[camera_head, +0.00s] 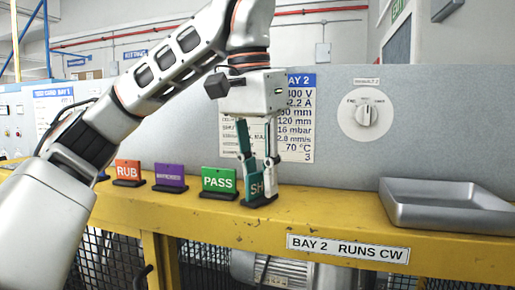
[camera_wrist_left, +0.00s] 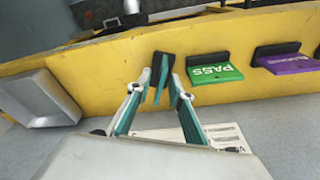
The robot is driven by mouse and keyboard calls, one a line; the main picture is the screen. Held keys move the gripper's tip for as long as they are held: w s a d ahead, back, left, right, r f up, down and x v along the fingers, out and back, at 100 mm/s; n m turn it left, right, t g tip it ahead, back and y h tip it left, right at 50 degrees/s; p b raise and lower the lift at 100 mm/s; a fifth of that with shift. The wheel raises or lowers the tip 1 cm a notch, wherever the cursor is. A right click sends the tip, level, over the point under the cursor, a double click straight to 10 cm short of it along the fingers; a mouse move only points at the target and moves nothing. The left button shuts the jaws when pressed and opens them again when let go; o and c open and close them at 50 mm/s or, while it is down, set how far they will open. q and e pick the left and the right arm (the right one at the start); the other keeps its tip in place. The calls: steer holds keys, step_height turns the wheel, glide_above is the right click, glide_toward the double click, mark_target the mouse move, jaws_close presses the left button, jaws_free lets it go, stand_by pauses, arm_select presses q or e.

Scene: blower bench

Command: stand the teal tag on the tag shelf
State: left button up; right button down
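The teal tag (camera_head: 256,188) is upright on a dark base at the yellow shelf, right of the green PASS tag (camera_head: 219,180). In the left wrist view the fingertips (camera_wrist_left: 163,82) come close together around a narrow dark-teal shape. Whether the base touches the shelf or hangs just above it is hard to tell. My right gripper is not in view.
A grey metal tray (camera_head: 445,222) stands at the right. The shelf between the teal tag and tray is clear. A grey panel with a dial (camera_head: 367,116) rises behind.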

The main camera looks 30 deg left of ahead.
arm_select(q)
step_height(320, 180, up, 12)
steer(key=s, duration=0.1)
steer(key=shift+s, duration=0.4)
steer(key=shift+s+a+f, duration=0.1)
steer(key=shift+f, duration=0.1)
stand_by(0.4)
